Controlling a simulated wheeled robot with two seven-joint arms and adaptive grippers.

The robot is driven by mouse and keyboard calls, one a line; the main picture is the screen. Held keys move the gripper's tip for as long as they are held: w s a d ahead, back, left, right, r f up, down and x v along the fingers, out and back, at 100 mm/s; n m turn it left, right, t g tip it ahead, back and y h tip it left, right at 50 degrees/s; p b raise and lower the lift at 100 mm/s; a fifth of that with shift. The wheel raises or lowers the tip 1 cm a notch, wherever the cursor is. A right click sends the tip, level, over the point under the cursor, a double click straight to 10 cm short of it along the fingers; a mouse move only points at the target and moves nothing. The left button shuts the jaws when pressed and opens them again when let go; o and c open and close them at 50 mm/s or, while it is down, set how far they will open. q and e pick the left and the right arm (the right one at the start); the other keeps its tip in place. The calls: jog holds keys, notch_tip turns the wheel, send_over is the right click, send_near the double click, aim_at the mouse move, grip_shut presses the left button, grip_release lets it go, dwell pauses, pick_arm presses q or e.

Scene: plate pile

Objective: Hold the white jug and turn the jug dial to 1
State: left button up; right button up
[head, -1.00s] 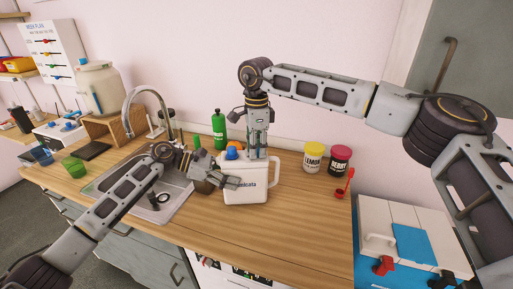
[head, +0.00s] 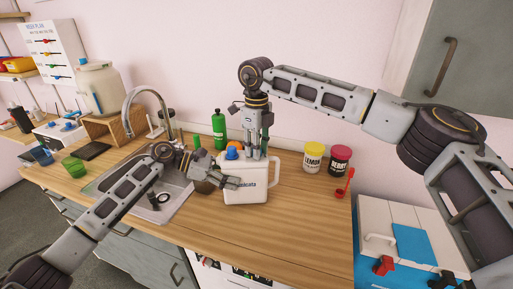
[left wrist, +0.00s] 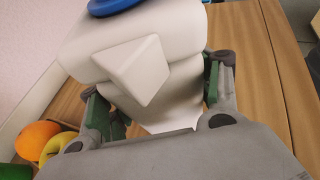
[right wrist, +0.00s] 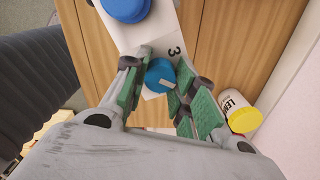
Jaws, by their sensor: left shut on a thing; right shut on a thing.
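The white jug (head: 247,192) stands upright on the wooden counter, with its handle to the right and a blue cap (head: 232,153) on top. My left gripper (head: 228,181) is shut on the jug's left side. In the left wrist view its green pads press the jug (left wrist: 130,72) below the spout. My right gripper (head: 256,154) points down onto the jug's top. In the right wrist view the blue dial (right wrist: 159,73) sits between its pads, with a white pointer mark facing right and slightly down. A printed 3 shows beside it; other numbers are hidden.
A yellow-lidded lemon jar (head: 313,159) and a red-lidded berry jar (head: 340,160) stand right of the jug. A green bottle (head: 219,130) is behind it. The sink (head: 165,208) lies to the left.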

jog(key=m, duration=1.1)
dwell(0.3)
jog(key=shift+w+m, duration=0.1)
jog(key=shift+m, duration=0.3)
jog(key=o, duration=1.1)
jog(key=shift+r, duration=0.15)
jog(key=shift+r, duration=5.9)
